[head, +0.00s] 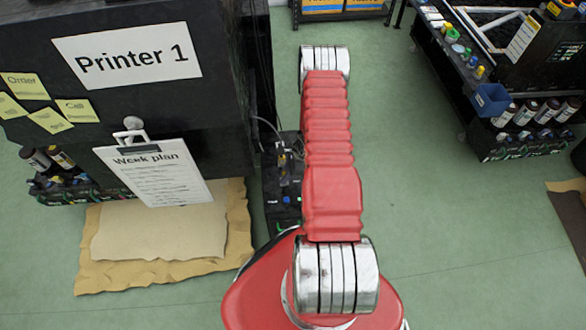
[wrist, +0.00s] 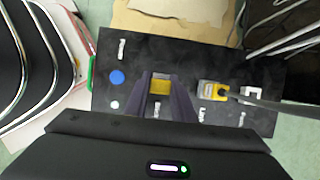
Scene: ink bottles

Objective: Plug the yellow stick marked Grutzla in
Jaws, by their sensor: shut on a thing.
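My gripper (wrist: 162,84) shows in the wrist view, its two dark fingers shut on a small yellow stick (wrist: 160,87). The stick is over a black panel (wrist: 135,60); whether it touches the panel or sits in a socket I cannot tell. No name on it is readable. To its right a second yellow-and-grey plug (wrist: 211,89) has a dark cable running off right. In the head view the black panel (head: 283,212) stands on the floor left of my red arm; my fingers cannot be made out there.
The panel carries a blue round button (wrist: 116,77), a white round one (wrist: 115,105), a pale square fitting (wrist: 250,94) and small white labels. Printer 1 (head: 60,110) stands left with a clipboard (head: 155,172). A bottle cart (head: 500,140) is at right. Green floor is clear between.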

